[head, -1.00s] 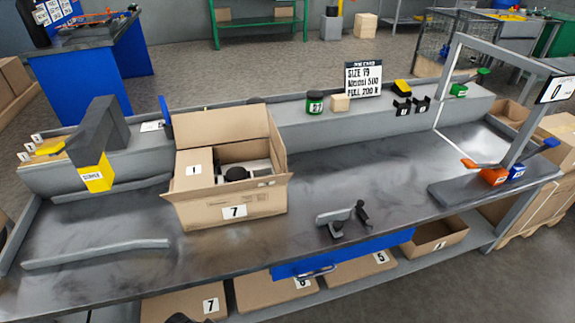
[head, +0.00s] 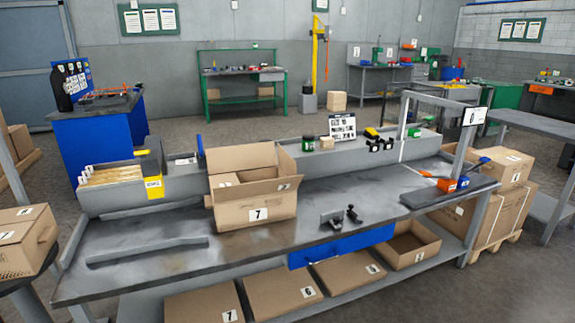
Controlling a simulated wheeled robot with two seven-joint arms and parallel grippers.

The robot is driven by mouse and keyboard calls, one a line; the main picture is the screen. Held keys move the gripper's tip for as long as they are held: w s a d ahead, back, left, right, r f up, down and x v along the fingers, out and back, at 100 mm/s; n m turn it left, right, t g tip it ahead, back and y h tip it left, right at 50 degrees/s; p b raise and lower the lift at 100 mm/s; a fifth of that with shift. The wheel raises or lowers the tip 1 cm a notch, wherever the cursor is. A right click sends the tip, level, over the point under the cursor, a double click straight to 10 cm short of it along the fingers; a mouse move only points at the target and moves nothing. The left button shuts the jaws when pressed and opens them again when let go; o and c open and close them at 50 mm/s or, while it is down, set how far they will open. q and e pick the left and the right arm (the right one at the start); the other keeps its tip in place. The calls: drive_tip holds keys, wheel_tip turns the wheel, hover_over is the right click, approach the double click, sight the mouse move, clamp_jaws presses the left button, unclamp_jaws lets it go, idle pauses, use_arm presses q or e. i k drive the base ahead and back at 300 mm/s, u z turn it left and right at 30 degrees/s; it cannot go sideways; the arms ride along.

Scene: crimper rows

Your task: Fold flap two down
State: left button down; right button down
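The open cardboard carton (head: 250,207) stands on the grey workbench (head: 180,262), left of its middle, in the head view. Its front carries a white label reading 7. The tall back flap (head: 240,157) stands up, and the right side also rises. A flap at the front right (head: 276,186) sticks outward. A panel at the left of the opening (head: 225,181) lies low inside the rim. Flap numbers are too small to read now, and most of the inside is hidden. Neither of my grippers is in view.
A small dark metal tool (head: 342,216) lies right of the carton. A divider bin with a yellow label (head: 153,186) stands left. A sign (head: 342,127) and small items line the back ledge. A grey frame (head: 468,140) stands at the right end. The bench front is mostly clear.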

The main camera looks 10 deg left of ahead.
sight(286, 164)
drive_tip(key=z, duration=0.85)
drive_tip(key=i, duration=2)
drive_tip(key=u, duration=0.6)
